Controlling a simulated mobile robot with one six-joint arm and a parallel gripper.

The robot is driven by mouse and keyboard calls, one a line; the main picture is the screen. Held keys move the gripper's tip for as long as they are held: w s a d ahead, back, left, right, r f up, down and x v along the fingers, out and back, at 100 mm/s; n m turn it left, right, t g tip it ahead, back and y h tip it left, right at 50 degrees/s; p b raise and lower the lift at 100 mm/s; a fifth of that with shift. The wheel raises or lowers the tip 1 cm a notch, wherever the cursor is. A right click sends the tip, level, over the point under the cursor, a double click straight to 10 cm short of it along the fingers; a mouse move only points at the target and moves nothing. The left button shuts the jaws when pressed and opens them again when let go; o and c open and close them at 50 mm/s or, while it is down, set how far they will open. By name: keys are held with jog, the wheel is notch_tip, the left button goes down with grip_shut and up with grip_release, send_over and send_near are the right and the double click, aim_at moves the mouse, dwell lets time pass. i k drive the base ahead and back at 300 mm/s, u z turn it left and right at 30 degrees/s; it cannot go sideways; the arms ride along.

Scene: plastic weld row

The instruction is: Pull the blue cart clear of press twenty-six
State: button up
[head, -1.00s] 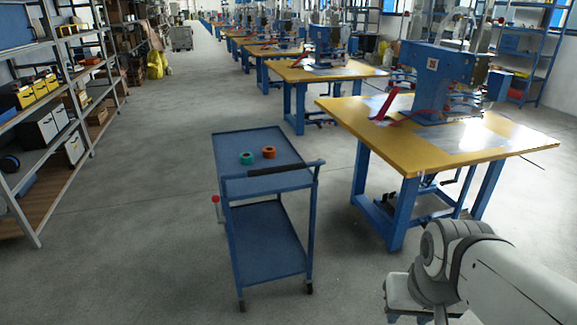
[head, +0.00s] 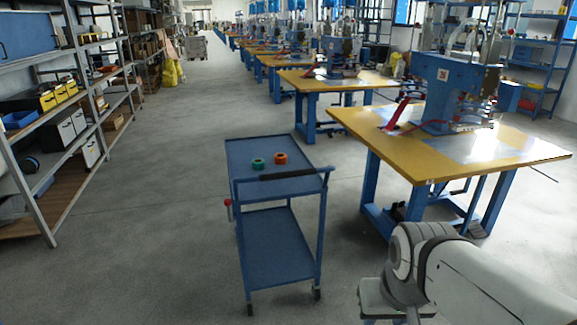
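The blue cart (head: 279,249), with two shelves and a dark push handle (head: 293,174) on its near side, stands upright on the floor at the middle of the head view. A green ring-shaped item (head: 258,164) and an orange one (head: 281,158) lie on its top shelf. The nearest blue press (head: 447,88) stands on a yellow-topped table (head: 405,150) to the cart's right; no number on it is readable. A strip of floor shows between cart and table legs. My arm (head: 480,280) is at the lower right, apart from the cart; my gripper's fingers do not show.
A red knob (head: 228,203) sticks out at the cart's left side. Metal shelving (head: 92,115) with boxes lines the left. More yellow-topped press tables (head: 335,82) run back in a row. The grey floor between the shelving and the cart is clear.

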aim_at(273, 249)
jog(key=z, duration=0.05)
jog(key=i, duration=1)
jog(key=u, duration=0.05)
